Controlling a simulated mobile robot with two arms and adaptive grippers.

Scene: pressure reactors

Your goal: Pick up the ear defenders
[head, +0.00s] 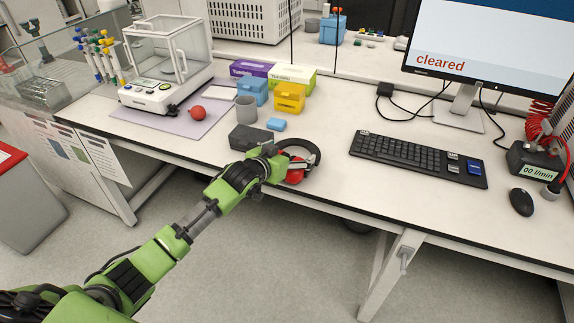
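The ear defenders (296,176) are at the front edge of the bench, with a dark curved headband and a red cup showing. My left arm comes in from the lower left. Its gripper (272,154) is right at the left side of the ear defenders and covers part of them. The fingers are small and dark against the headband, so I cannot tell whether they are open or shut, or whether they touch it. My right gripper is not in view.
A grey cup (246,108), blue bin (253,91) and yellow bin (289,97) stand farther back. A keyboard (415,156) lies to the right, a balance (165,65) to the left.

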